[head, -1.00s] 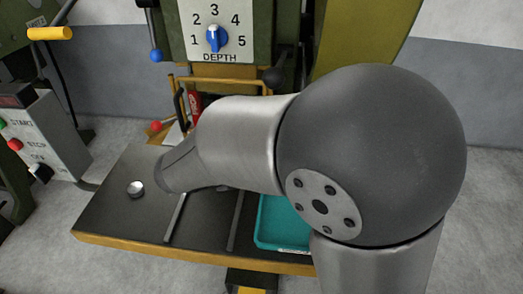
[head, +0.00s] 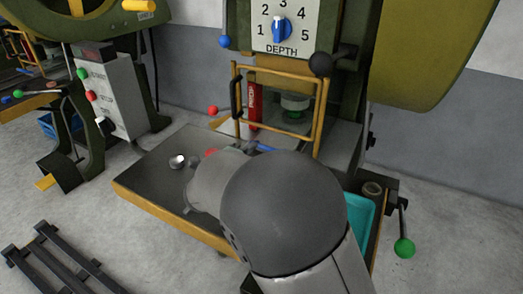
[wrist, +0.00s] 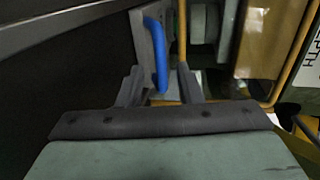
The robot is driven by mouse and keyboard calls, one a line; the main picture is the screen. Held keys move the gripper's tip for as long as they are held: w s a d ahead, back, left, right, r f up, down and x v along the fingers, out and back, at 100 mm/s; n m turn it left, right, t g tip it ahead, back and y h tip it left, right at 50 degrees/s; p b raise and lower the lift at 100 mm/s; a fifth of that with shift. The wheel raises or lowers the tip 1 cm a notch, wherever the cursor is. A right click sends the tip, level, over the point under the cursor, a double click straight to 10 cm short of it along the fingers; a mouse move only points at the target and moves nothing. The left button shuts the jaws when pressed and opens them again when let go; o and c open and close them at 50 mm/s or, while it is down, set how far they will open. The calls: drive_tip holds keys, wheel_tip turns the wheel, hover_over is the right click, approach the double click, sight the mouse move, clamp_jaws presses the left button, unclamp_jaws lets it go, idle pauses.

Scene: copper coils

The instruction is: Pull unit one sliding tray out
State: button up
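A blue handle (wrist: 158,60) stands between the fingers of my gripper (wrist: 158,80) in the wrist view, fixed beside a grey plate. The fingers are apart, with a gap on both sides of the handle, so I see no grip on it. In the head view a bit of blue (head: 265,148) shows beside my gripper, below the yellow guard frame (head: 318,112) of the machine with the DEPTH dial (head: 282,30). My arm hides most of that area, and I cannot make out the sliding tray's full outline.
The dark table (head: 150,180) holds a small shiny round part (head: 177,161). A turquoise bin (head: 360,212) is at its right, partly behind my arm. A green-knobbed lever (head: 404,248) sticks out on the right. A black rack (head: 55,262) lies on the floor.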

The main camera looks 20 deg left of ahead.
sight(260, 147)
drive_tip(key=b+x, duration=0.1)
drive_tip(key=x, duration=0.6)
drive_tip(key=shift+s, duration=0.1)
drive_tip(key=shift+s+r, duration=0.1)
clamp_jaws()
